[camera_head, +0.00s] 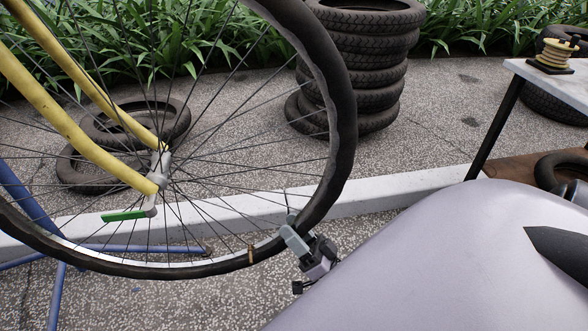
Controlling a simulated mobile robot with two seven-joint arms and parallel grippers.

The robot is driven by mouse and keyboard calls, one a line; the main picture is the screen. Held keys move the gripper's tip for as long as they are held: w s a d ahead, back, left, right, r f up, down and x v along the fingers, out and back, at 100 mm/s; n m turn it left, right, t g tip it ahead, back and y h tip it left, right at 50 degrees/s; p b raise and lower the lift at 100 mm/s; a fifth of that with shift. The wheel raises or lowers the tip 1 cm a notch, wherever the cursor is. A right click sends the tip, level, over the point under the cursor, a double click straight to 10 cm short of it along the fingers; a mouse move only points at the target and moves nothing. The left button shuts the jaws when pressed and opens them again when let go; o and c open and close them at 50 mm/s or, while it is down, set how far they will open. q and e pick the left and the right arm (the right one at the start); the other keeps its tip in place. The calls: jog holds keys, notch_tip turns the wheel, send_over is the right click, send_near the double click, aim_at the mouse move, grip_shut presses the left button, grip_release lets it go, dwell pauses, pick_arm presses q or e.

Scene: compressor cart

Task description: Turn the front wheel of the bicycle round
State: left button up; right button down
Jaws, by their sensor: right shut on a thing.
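The front wheel (345,125) of the bicycle fills the left and middle of the view, with a black tyre, a pale rim and thin spokes. Its top and left side run out of the picture. Yellow fork legs (75,130) meet it at the hub (158,168), where a green-tipped lever (124,215) sticks out. A small tan mark (250,253) is on the lower rim. My right gripper (291,228) is at the wheel's lower right, shut on its rim; the exact contact is small and hard to make out. My left gripper is not in view.
Blue stand tubes (30,195) are at the lower left. A tall tyre stack (365,60) and loose tyres (130,120) stand behind the wheel. A white kerb (405,188) crosses the floor. A table (560,80) with a yellow-and-black object (555,52) is at the right.

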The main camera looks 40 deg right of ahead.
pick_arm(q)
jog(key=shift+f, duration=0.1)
pick_arm(e)
jog(key=c, duration=0.6)
grip_release()
pick_arm(q)
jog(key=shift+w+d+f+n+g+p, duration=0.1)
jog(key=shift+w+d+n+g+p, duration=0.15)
jog(key=shift+p, duration=0.3)
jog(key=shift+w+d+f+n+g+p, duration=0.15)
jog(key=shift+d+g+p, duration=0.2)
jog(key=shift+p, duration=0.2)
pick_arm(e)
jog(key=s+d, duration=0.1)
jog(key=s, duration=0.3)
jog(key=s+d+f, duration=0.1)
jog(key=s, duration=0.4)
jog(key=s+d+f, duration=0.1)
jog(key=s, duration=0.4)
jog(key=shift+d, duration=0.15)
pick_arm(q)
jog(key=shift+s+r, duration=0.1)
